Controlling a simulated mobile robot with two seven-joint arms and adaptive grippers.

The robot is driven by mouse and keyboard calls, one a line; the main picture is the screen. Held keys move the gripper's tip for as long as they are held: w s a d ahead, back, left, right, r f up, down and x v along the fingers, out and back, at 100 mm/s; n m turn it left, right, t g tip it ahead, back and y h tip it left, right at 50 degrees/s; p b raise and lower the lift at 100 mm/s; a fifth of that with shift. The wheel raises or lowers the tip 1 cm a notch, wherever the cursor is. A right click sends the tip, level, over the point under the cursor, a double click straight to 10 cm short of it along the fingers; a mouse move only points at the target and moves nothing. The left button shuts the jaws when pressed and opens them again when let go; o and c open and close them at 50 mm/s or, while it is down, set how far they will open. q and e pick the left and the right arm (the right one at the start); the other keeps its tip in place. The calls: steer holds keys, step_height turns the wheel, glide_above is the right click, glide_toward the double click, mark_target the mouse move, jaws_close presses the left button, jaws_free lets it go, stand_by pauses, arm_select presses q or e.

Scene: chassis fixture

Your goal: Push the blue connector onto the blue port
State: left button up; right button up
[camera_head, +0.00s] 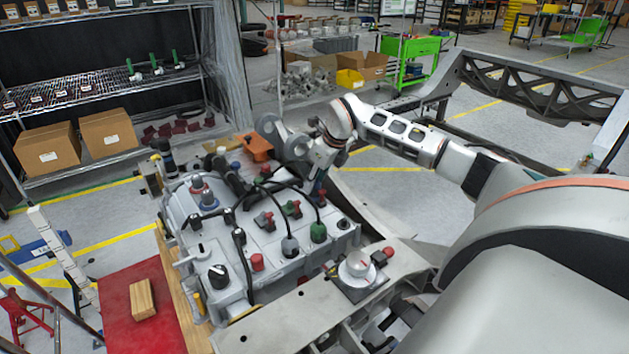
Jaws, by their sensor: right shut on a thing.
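My right gripper (317,184) hangs below the wrist of my right arm, at the rear right of the grey chassis unit (272,262). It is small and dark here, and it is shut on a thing. A small blue bit at its tips looks like the blue connector (322,193), but the fingers and wrist hide most of it. My left gripper is not in view.
Black cables arch over the unit to a grey plug (289,246) and a green plug (318,232). Red and green levers, a black knob (218,276) and a red button (388,251) stick up. A wooden block (143,299) lies on the red surface at left.

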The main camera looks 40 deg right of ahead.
steer(key=shift+f, duration=0.1)
stand_by(0.3)
steer(key=shift+f, duration=0.2)
steer(key=shift+f, duration=0.3)
steer(key=o, duration=1.1)
